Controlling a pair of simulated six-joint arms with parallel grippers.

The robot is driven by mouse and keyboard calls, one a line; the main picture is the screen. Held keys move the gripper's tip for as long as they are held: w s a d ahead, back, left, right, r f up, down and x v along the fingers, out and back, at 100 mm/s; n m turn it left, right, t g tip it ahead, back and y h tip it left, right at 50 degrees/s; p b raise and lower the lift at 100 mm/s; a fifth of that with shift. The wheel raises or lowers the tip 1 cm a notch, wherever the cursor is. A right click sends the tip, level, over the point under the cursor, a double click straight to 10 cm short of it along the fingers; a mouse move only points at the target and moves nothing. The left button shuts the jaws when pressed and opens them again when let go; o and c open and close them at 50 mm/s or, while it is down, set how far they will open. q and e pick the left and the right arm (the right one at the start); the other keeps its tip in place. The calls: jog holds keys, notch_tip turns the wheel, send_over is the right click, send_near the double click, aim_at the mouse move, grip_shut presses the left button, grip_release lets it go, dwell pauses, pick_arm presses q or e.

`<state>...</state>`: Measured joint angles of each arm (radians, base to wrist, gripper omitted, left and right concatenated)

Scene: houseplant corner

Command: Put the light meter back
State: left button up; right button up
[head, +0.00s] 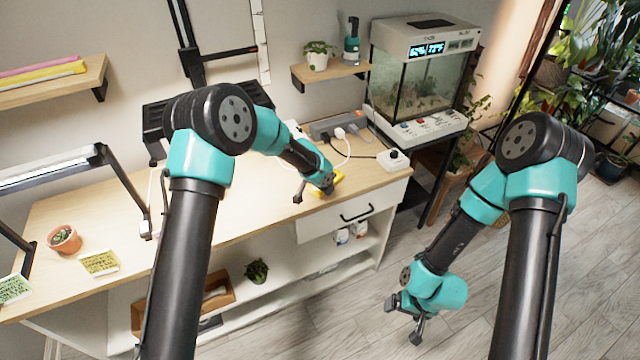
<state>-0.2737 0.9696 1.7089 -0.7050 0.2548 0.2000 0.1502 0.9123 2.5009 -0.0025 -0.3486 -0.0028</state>
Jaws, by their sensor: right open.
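My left gripper (312,190) is low over the right part of the wooden bench top, by the front edge above the drawer. A small yellow thing (339,178) shows right beside and partly behind it; I cannot tell whether it is the light meter or whether the fingers touch it. Whether the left fingers are open or shut does not show clearly. My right gripper (404,321) is open and empty, hanging over the grey floor in front of the bench. No other thing can be made out as the light meter.
A power strip (338,127) with plugs and a white socket box (393,159) with cables lie at the bench's back right. A glass terrarium (416,85) stands behind. A terracotta pot (65,240) and seed cards (99,262) are at left. The bench's middle is mostly clear.

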pick_arm(q)
jog(key=o, duration=0.3)
jog(key=shift+r, duration=0.1)
jog(key=v, duration=1.2)
jog(key=shift+w+d+r, duration=0.1)
